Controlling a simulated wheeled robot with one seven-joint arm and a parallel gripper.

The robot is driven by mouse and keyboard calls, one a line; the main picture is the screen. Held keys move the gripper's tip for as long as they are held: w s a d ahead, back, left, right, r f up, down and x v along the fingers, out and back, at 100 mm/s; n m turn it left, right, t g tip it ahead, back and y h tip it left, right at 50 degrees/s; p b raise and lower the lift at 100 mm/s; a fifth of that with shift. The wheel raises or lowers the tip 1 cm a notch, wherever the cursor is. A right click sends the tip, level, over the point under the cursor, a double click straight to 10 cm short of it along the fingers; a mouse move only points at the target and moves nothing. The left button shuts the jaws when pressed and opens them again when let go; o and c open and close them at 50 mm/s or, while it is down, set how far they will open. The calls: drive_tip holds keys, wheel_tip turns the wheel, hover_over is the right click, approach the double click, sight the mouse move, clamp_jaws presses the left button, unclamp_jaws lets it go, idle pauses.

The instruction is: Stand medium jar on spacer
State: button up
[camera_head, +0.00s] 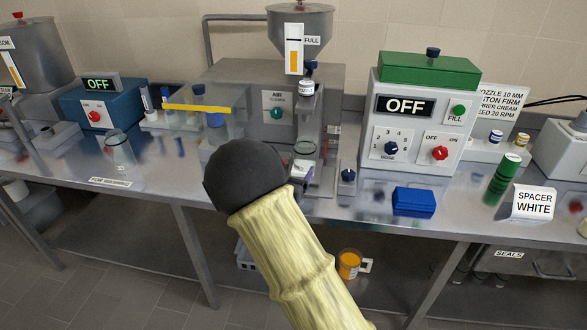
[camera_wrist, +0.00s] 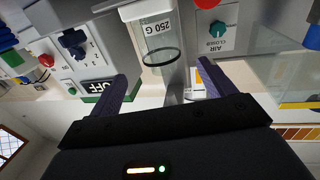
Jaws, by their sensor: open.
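A clear jar labelled 250 G (camera_wrist: 158,38) shows in the wrist view, which is turned upside down. A white block (camera_wrist: 146,9) is at its base, and the jar appears to stand on it. My gripper (camera_wrist: 163,84) is open, with one finger to each side of the jar's line and the jar beyond the fingertips, not between them. In the head view the jar (camera_head: 305,152) is under the filler, and my dark round wrist hides most of the gripper. A white sign reading SPACER WHITE (camera_head: 535,203) stands at the right of the bench.
The filler (camera_head: 277,85) with its AIR knob stands behind the jar. A green-topped control box reading OFF (camera_head: 419,125) is to its right. Another clear vessel (camera_head: 119,150) stands left.

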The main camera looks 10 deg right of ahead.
idle(0.3)
drive_tip(key=s+d+f+g+y, duration=0.1)
drive_tip(key=y, duration=0.1)
drive_tip(key=s+d+f+n+g+y, duration=0.1)
drive_tip(key=y, duration=0.1)
drive_tip(key=shift+s+g, duration=0.2)
drive_tip(key=shift+g, duration=0.2)
drive_tip(key=s+d+n+g+y, duration=0.1)
drive_tip(key=s+g, duration=0.2)
drive_tip(key=s, duration=0.6)
drive_tip(key=s+d+f+n+g+y, duration=0.1)
drive_tip(key=s+g, duration=0.3)
drive_tip(key=s, duration=0.5)
drive_tip(key=s+d+f+n+g+y, duration=0.1)
drive_tip(key=s+n+g+y, duration=0.1)
drive_tip(key=s, duration=0.8)
drive_tip(key=shift+d+n+g+y, duration=0.3)
drive_tip(key=shift+n+g+y, duration=0.1)
drive_tip(key=shift+g, duration=0.3)
drive_tip(key=shift+w+f, duration=0.1)
